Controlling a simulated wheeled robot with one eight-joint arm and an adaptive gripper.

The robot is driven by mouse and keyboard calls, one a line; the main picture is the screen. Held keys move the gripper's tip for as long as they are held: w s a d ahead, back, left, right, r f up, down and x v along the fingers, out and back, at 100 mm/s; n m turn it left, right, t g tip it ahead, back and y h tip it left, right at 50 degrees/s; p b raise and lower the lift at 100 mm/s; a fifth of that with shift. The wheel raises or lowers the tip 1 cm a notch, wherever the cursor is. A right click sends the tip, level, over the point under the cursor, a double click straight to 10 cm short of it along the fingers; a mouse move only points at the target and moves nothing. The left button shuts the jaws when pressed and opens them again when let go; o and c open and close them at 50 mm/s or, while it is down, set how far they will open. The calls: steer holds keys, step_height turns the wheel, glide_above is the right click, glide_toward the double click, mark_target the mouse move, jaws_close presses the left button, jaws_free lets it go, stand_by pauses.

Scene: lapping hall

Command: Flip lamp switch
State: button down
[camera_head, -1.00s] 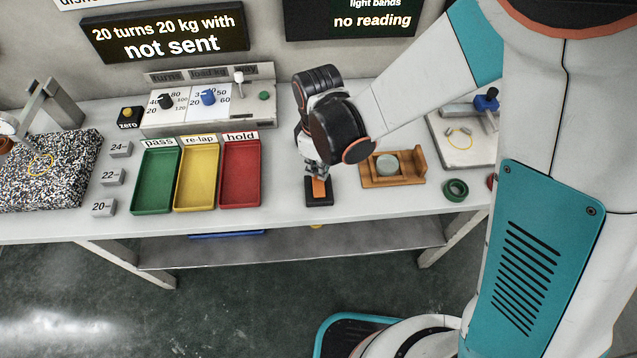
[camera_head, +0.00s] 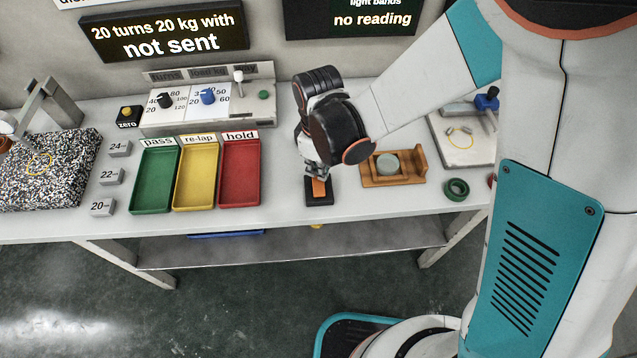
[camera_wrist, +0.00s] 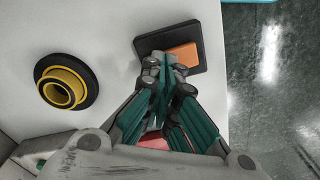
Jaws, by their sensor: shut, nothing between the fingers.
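The lamp switch (camera_head: 319,199) is a black base with an orange rocker (camera_head: 319,186), lying near the front edge of the bench to the right of the red tray. In the wrist view the orange rocker (camera_wrist: 183,55) shows beside the fingertips, on the black base (camera_wrist: 202,38). My gripper (camera_head: 317,172) is shut and empty, pointing down over the switch. In the wrist view the closed fingertips (camera_wrist: 164,62) overlap part of the black base and the rocker's edge. Whether they touch the rocker I cannot tell.
Green (camera_head: 154,181), yellow (camera_head: 195,177) and red (camera_head: 240,174) trays stand to the left. A wooden holder (camera_head: 394,181) with a pale disc and a green ring (camera_head: 456,189) are to the right. A control panel (camera_head: 207,104) stands behind. A yellow-black round thing (camera_wrist: 67,84) shows in the wrist view.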

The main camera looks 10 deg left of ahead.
steer(key=shift+f+b, duration=0.65)
steer(key=shift+f, duration=0.15)
stand_by(0.4)
steer(key=shift+r, duration=0.1)
steer(key=shift+r+p, duration=2.35)
steer(key=shift+r, duration=1.1)
